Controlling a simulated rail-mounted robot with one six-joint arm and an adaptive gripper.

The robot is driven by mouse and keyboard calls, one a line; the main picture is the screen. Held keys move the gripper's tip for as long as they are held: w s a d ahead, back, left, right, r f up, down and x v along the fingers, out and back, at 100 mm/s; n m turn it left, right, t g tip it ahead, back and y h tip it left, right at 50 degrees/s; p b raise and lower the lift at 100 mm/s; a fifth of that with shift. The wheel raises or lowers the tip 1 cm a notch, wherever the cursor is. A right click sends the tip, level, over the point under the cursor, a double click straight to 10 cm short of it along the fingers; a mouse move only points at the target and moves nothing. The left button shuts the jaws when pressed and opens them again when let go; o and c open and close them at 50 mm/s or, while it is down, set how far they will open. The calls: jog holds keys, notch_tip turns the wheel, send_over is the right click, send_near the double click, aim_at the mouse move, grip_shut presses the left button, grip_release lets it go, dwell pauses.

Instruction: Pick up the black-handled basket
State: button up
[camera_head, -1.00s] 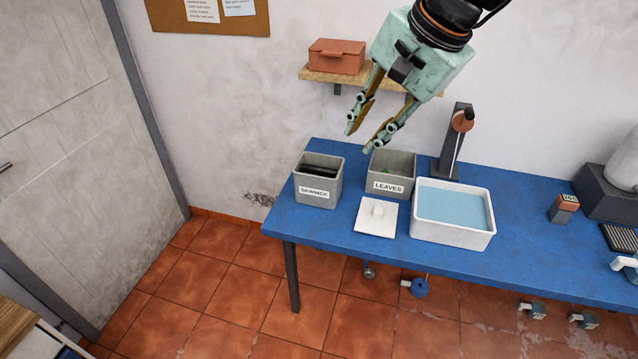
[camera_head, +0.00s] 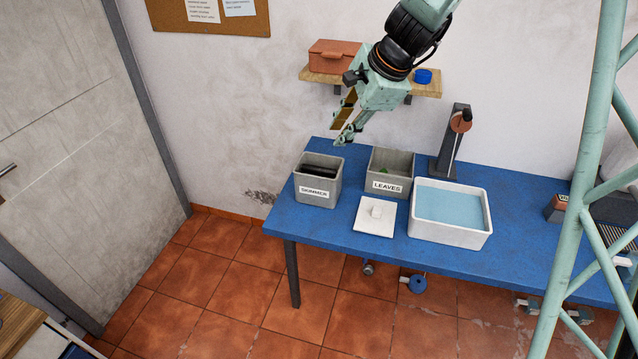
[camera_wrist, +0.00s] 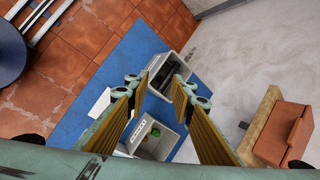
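My gripper (camera_head: 345,124) is open and empty, in the air above the back left of the blue table. In the wrist view my gripper (camera_wrist: 166,90) shows two parted fingers, with the grey bin labelled SKIMMER (camera_wrist: 184,88) beyond the fingertips. In the head view the SKIMMER bin (camera_head: 317,192) stands at the table's left end, below and left of the fingertips. A black bar-like part (camera_head: 322,168) shows inside its opening; it may be a basket's handle, but I cannot make out a basket.
The LEAVES bin (camera_head: 390,186) stands right of SKIMMER. A white lid (camera_head: 375,222) and a water-filled white tub (camera_head: 440,234) are in front. A dark post (camera_head: 450,150) stands behind. A wall shelf (camera_head: 318,75) holds a terracotta box (camera_head: 336,56) and blue item (camera_head: 423,76).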

jog(key=w+f+m+p, duration=0.2)
jog(key=w+f+m, duration=0.4)
jog(key=w+f, duration=0.5)
notch_tip(320, 180, down, 4)
jog(key=shift+w+a+r+h+p, duration=0.1)
jog(key=shift+w+a+h+p, duration=0.05)
jog(key=shift+a+h+p, duration=0.15)
jog(key=b, duration=0.1)
send_over(324, 169)
jog(key=s+d, duration=0.1)
jog(key=s, duration=0.1)
notch_tip(324, 169, down, 6)
jog(key=shift+s+d+f, duration=0.1)
jog(key=shift+d, duration=0.05)
jog(key=shift+x, duration=0.9)
jog(key=shift+b+x, duration=0.3)
jog(key=shift+x, duration=2.3)
jog(key=shift+d, duration=0.15)
jog(key=shift+f+b, duration=0.2)
jog(key=shift+b, duration=0.15)
